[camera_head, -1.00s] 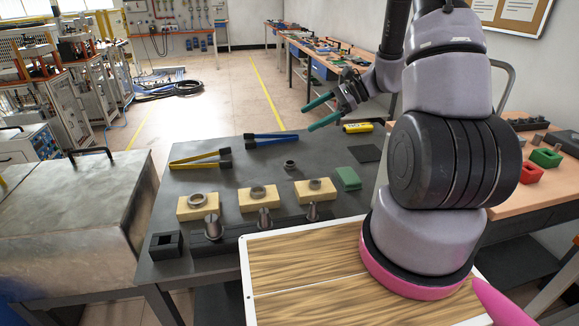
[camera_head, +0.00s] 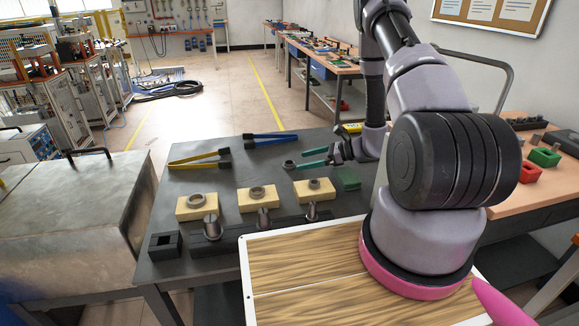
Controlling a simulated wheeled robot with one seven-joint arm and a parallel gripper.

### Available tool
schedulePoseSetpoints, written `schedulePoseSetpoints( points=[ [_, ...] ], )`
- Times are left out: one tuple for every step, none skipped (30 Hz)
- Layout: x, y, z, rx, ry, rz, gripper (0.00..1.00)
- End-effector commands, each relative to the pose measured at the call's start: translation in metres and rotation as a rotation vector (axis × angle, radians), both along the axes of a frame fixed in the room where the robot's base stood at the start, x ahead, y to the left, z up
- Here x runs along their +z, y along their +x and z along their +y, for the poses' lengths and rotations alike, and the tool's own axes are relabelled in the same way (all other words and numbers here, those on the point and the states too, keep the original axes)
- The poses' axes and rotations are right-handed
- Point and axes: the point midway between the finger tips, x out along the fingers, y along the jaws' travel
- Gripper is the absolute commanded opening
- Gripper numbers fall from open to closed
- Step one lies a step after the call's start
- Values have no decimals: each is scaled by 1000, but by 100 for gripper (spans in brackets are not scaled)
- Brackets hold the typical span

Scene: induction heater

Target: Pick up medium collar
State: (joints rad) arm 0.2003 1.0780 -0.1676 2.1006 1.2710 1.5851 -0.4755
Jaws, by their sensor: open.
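Three metal ring collars sit on yellow blocks: the largest collar (camera_head: 197,199) at left, a mid-sized collar (camera_head: 257,192) in the middle and a smaller collar (camera_head: 314,184) at right. I cannot tell for sure which of these is the medium collar.
Yellow tongs (camera_head: 200,160) and blue-handled tongs (camera_head: 270,138) lie at the back of the table (camera_head: 225,180). Metal tapered pegs (camera_head: 211,227) stand on a dark bar in front. A green block (camera_head: 347,179) lies near my gripper. A black square holder (camera_head: 165,244) is at front left.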

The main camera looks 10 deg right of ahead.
Motion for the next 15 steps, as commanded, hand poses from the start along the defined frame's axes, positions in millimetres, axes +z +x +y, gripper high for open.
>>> schedulePoseSetpoints(
  points=[
    [-2, 2, 5, 3, 0, 0, 94],
    [-3, 3, 9, 4, 0, 1, 94],
    [-5, 6, 15, 6, 1, 1, 94],
    [-7, 8, 19, 5, 0, 1, 94],
    [-9, 10, 23, 6, 1, 1, 94],
    [-11, 13, 28, 5, 0, 1, 94],
    [-12, 15, 31, 4, -1, 1, 94],
    [-14, 16, 34, 4, -1, 1, 94],
    [-15, 18, 37, 4, -1, 1, 94],
    [-16, 19, 39, 2, -1, 0, 94],
    [-16, 20, 40, 1, -1, 0, 94],
    [-17, 20, 41, 1, -1, 0, 94],
    [-17, 21, 42, 1, -1, 0, 94],
    [-17, 21, 42, 1, -1, 0, 94],
    [-17, 21, 42, 1, -1, 0, 94]
  ],
)
